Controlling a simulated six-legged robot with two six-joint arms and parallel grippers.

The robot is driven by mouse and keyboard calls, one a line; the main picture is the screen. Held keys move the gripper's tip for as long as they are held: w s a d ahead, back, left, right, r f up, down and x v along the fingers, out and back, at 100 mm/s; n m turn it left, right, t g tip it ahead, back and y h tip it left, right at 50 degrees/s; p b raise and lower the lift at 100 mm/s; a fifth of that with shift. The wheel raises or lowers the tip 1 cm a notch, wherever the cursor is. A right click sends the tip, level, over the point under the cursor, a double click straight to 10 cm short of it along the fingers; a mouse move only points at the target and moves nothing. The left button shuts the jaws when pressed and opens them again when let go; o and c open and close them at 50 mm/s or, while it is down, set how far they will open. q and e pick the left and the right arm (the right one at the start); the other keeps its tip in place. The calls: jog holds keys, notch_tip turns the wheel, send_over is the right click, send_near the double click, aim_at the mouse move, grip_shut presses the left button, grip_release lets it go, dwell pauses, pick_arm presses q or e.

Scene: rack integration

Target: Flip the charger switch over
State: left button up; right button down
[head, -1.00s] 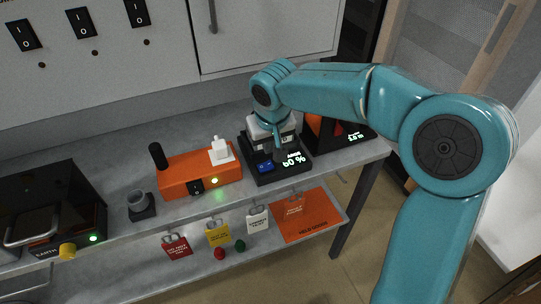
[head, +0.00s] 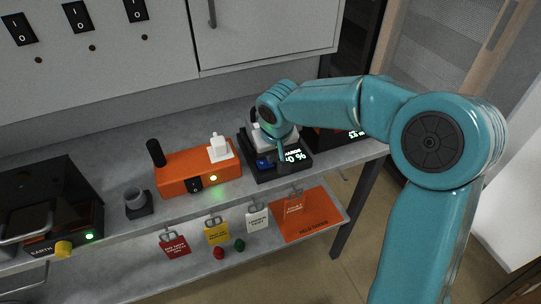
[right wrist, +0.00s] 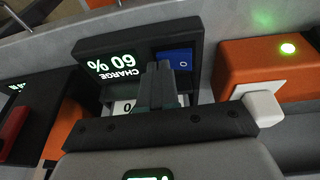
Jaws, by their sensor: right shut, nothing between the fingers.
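The charger (head: 248,155) is a black box on the bench with a lit green-white display. A blue rocker switch (head: 265,164) sits on its front left in the head view. In the right wrist view the display (right wrist: 117,66) reads 60 % CHARGE, and the blue switch (right wrist: 175,59) shows an O mark, partly covered by the fingers. My right gripper (head: 283,158) is shut and empty, its fingertips over the charger's front, beside the switch. The fingertips (right wrist: 158,68) also show in the right wrist view; contact cannot be told. My left gripper is out of view.
An orange box (head: 205,172) with a green light, black switch and white plug stands left of the charger. A darker orange-and-black unit (head: 330,138) stands right. Tags hang at the bench's front edge; an orange mat (head: 305,214) lies below.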

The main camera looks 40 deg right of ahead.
jog(key=shift+a, duration=0.2)
jog(key=shift+w+a+r, duration=0.15)
jog(key=shift+a, duration=0.45)
jog(key=shift+r, duration=0.1)
jog(key=r+p, duration=0.3)
jog(key=r, duration=0.1)
jog(key=shift+d, duration=0.3)
jog(key=s+d+r, duration=0.1)
jog(key=s+r, duration=0.2)
jog(key=r, duration=0.6)
jog(key=shift+s+d, duration=0.2)
jog(key=shift+d, duration=0.05)
